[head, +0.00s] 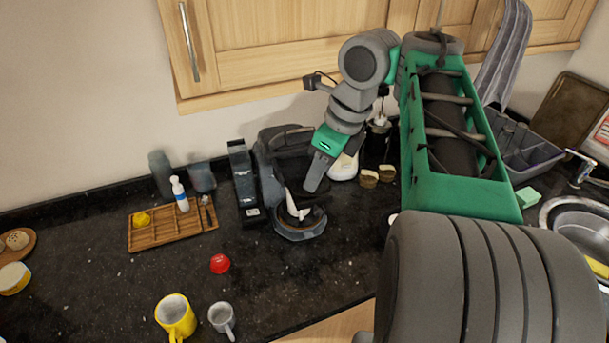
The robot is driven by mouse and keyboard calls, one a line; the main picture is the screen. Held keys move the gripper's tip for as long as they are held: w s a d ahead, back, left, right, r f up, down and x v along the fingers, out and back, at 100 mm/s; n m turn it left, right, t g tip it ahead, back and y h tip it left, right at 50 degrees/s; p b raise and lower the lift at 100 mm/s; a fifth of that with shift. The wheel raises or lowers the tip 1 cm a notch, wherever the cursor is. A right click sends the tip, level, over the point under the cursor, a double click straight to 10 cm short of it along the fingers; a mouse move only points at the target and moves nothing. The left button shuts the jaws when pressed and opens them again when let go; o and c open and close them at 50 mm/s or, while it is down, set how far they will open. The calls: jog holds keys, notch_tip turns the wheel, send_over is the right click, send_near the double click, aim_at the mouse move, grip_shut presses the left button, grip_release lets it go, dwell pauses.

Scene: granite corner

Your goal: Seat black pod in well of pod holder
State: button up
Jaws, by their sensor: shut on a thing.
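My gripper (304,198) reaches down at the front of the dark coffee machine (268,168), and its fingers are shut over the machine's round base (300,231). The black pod is small and dark between the fingers and cannot be made out clearly. A pale piece (291,206) shows beside the fingertips. The pod holder's well is hidden by my gripper and the dark machine parts, so I cannot tell whether the pod touches it.
A red pod-like cup (220,263) lies on the black counter, with a yellow mug (176,316) and a grey mug (222,318) in front. A wooden tray (150,239) stands left, a dark box (242,172) beside the machine. Small brown-and-white cups (369,178) stand right.

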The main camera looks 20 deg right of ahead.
jog(key=w+d+f, duration=0.1)
jog(key=w+f, duration=0.2)
jog(key=w, duration=0.1)
jog(key=w+d+f+b, duration=0.1)
jog(key=w+f, duration=0.1)
jog(key=w, duration=0.1)
jog(key=w+d+f, duration=0.1)
jog(key=w+f, duration=0.2)
jog(key=w, duration=0.1)
jog(key=shift+w+d+f+b, duration=0.1)
jog(key=shift+w+f+b, duration=0.25)
jog(key=shift+w+d+f+b, duration=0.1)
jog(key=shift+w+f+b, duration=0.15)
jog(key=shift+f, duration=0.8)
jog(key=shift+w+d+f+b, duration=0.1)
jog(key=shift+w+f+b, duration=0.1)
jog(key=shift+f, duration=0.8)
jog(key=o, duration=1.3)
jog(key=shift+f, duration=0.1)
